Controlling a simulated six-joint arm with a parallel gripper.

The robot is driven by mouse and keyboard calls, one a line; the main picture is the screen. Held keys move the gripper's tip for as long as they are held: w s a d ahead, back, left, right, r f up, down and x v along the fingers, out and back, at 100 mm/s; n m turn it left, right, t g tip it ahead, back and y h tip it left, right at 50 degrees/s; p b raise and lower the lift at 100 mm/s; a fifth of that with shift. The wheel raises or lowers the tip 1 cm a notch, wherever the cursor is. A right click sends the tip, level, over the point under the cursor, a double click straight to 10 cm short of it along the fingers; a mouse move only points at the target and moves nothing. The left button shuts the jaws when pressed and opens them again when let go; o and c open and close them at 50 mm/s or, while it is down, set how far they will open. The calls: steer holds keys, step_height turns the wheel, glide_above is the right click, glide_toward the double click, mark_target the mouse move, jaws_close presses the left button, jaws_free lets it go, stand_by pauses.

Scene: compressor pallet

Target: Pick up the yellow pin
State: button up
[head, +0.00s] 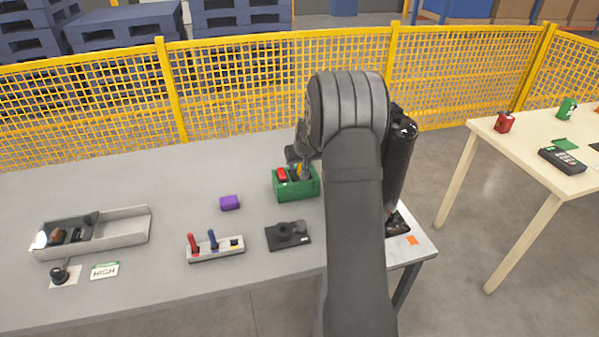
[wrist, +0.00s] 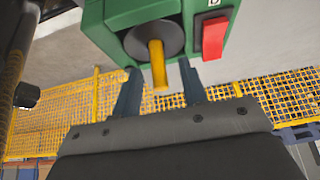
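The yellow pin (wrist: 157,66) sticks out of a dark round socket (wrist: 154,38) in the green box (wrist: 115,12), next to a red rocker-like part (wrist: 213,36). In the head view the green box (head: 297,187) stands on the grey table, with a bit of the yellow pin (head: 299,171) showing. My gripper (wrist: 159,68) is open, one finger on each side of the pin, with gaps visible on both sides. In the head view my gripper (head: 301,166) is over the box, partly hidden by my arm.
A grey tray (head: 126,228) is far left. A yellow mesh fence (head: 240,85) runs behind the table.

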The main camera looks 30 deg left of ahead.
steer(key=shift+w+a+f, duration=0.1)
steer(key=shift+a+f, duration=0.05)
steer(key=shift+f, duration=0.15)
steer(key=shift+c, duration=0.2)
jaws_close()
steer(key=shift+r, duration=0.2)
